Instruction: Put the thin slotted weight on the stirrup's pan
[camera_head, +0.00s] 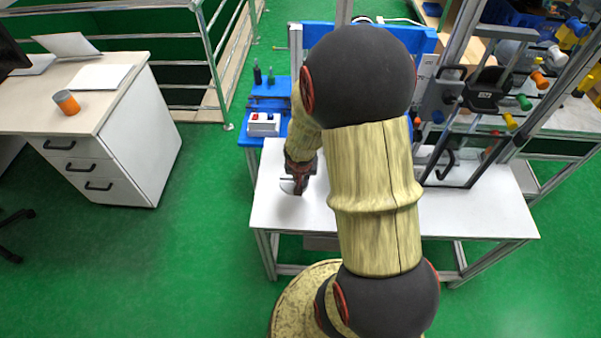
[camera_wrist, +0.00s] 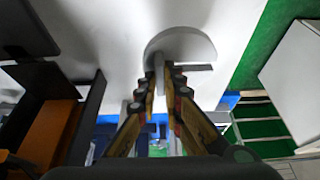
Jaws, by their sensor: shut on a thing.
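My gripper (camera_head: 299,186) is low over the left part of the white table in the head view. In the head view only a small grey piece of the weight (camera_head: 288,186) shows beside the fingers. I cannot tell whether it touches the table. I cannot clearly make out the stirrup's pan; my arm hides the middle of the table.
The white table (camera_head: 480,215) is bare in front and at right. A black handle-shaped frame (camera_head: 438,163) and metal posts stand at its back right. A white box with a red button (camera_head: 263,124) sits on a blue bench behind. A white desk (camera_head: 115,95) stands left.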

